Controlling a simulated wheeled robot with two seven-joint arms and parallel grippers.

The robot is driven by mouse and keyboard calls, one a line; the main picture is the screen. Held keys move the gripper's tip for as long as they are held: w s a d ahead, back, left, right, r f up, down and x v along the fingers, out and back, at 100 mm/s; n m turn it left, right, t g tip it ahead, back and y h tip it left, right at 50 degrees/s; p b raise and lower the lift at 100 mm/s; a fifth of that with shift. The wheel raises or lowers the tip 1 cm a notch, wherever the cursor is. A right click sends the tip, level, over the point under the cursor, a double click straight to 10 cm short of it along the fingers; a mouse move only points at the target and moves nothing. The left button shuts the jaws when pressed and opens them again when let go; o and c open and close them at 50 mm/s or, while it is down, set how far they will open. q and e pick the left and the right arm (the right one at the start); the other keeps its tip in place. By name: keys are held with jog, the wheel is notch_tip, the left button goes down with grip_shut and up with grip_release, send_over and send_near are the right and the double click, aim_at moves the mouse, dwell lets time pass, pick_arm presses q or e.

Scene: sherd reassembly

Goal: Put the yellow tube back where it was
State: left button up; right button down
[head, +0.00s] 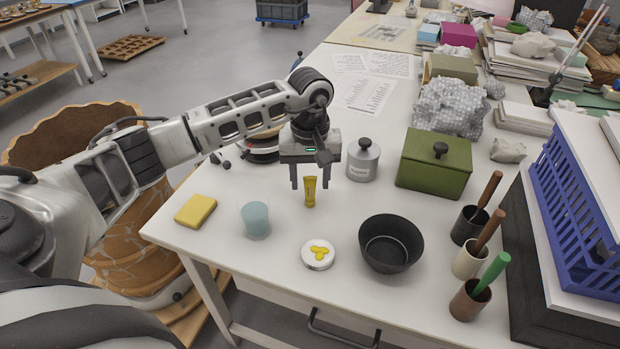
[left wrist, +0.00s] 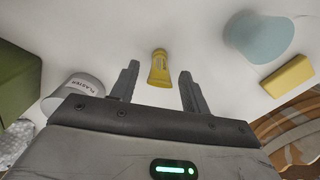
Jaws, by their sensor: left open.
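The yellow tube (head: 310,191) stands upright on the white table, in front of the grey lidded jar. It also shows in the left wrist view (left wrist: 159,68), between and beyond the two fingers. My left gripper (head: 310,185) is open and points down just above and around the tube's place in the head view; I cannot tell whether the fingers touch it. In the left wrist view, a gap shows between the tube and each finger of the gripper (left wrist: 159,85). My right gripper is not in view.
Near the tube are a grey jar (head: 363,160), a green box (head: 434,164), a blue cup (head: 256,220), a yellow sponge (head: 196,211), a white dish (head: 318,254) with yellow pieces and a black bowl (head: 391,244). Small pots with handled tools and a blue rack (head: 575,215) stand at right.

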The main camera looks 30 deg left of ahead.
pick_arm(q)
notch_tip(320, 180, up, 11)
jog(key=shift+r, duration=0.2)
dwell(0.6)
